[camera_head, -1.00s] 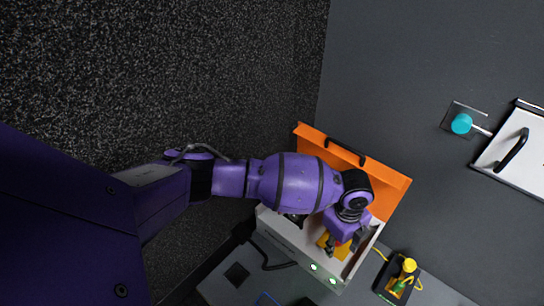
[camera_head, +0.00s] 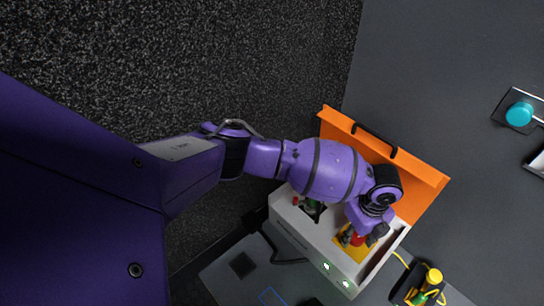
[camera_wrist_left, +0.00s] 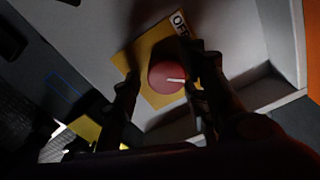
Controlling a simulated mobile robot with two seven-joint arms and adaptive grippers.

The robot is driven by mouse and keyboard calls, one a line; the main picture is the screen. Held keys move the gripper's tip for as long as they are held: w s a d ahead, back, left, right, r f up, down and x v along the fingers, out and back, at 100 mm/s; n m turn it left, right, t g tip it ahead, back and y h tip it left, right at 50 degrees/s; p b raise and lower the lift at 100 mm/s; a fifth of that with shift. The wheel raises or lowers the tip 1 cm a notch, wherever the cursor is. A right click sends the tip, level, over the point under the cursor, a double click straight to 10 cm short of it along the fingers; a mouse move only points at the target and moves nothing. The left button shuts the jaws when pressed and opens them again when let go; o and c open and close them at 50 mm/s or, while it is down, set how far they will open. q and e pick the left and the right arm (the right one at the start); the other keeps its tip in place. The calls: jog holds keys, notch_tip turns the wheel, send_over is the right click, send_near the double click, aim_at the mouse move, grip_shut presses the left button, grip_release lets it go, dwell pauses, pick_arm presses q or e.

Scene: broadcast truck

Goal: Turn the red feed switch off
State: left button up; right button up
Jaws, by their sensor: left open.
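The red feed switch (camera_wrist_left: 168,77) is a round red knob with a white pointer line, on a yellow plate (camera_wrist_left: 133,62) inside an open white box (camera_head: 294,232). In the left wrist view the pointer line points right, and a label partly reading "OF" (camera_wrist_left: 180,22) is at the plate's upper edge. The switch also shows as a red spot in the head view (camera_head: 358,240), partly covered by my gripper. My left gripper (camera_wrist_left: 165,82) is open, with one finger on each side of the knob. I cannot tell whether the fingers touch it. My right gripper is not in view.
The box's orange lid (camera_head: 420,186) stands open behind my left wrist. Green lights (camera_head: 326,266) glow on the box's front. Smaller red and green parts (camera_head: 312,207) sit inside at left.

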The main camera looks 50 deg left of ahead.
pick_arm(q)
jog(key=c, duration=1)
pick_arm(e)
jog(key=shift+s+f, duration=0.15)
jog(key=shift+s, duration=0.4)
